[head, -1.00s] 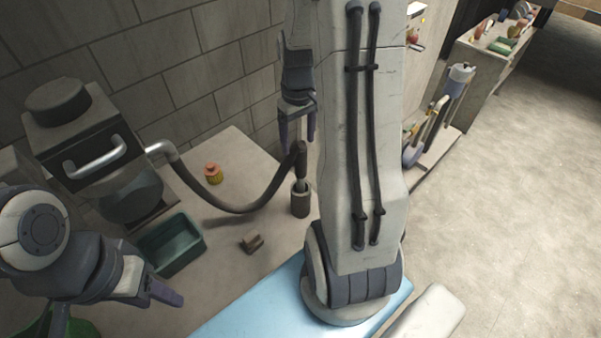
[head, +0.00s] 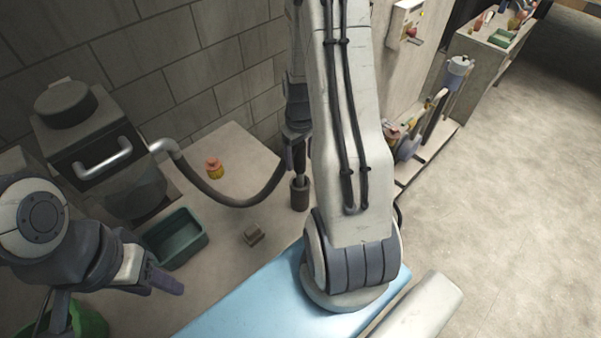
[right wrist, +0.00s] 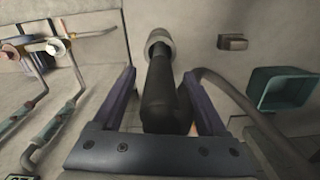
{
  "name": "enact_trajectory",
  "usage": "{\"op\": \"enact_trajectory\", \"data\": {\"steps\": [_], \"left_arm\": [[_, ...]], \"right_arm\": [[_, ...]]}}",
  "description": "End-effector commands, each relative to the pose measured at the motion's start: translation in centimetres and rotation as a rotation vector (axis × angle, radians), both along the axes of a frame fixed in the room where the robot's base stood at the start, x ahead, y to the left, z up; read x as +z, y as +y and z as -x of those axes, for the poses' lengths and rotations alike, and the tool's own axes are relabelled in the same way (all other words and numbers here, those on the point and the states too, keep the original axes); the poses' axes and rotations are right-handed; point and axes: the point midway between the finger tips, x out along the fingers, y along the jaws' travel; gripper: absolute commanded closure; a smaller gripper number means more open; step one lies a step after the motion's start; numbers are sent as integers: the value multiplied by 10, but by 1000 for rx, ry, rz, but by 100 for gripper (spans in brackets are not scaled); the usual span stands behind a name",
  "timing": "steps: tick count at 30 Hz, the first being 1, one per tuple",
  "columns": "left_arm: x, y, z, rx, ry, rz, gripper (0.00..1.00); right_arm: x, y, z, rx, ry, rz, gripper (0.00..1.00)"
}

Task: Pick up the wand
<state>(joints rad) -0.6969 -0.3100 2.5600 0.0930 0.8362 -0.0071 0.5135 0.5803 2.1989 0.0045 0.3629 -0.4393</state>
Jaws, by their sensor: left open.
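The dark wand (right wrist: 160,90) stands upright in a small round holder (head: 300,196) on the table, a black hose (head: 237,205) running to it. In the right wrist view the holder (right wrist: 160,40) is beyond the wand. My right gripper (right wrist: 160,88) is open, its fingers on either side of the wand with a gap showing on the left. In the head view my arm and right gripper (head: 298,155) hide most of the wand. My left gripper (head: 160,280) is open and empty at the lower left, away from the wand.
A grey machine (head: 100,150) with a handle stands at the left. A blue mat (head: 250,300) lies in front.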

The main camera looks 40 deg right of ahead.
Motion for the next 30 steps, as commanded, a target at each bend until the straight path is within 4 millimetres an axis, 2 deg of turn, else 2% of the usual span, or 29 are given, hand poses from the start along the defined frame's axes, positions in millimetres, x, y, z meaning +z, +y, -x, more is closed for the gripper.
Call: {"op": "enact_trajectory", "data": {"steps": [1,5,6,30], "left_arm": [[0,0,0,0,0,0,50],[0,0,0,0,0,0,50],[0,0,0,0,0,0,50],[0,0,0,0,0,0,50]], "right_arm": [[0,0,0,0,0,0,46],[0,0,0,0,0,0,96],[0,0,0,0,0,0,100],[1,0,0,0,0,0,100]]}}
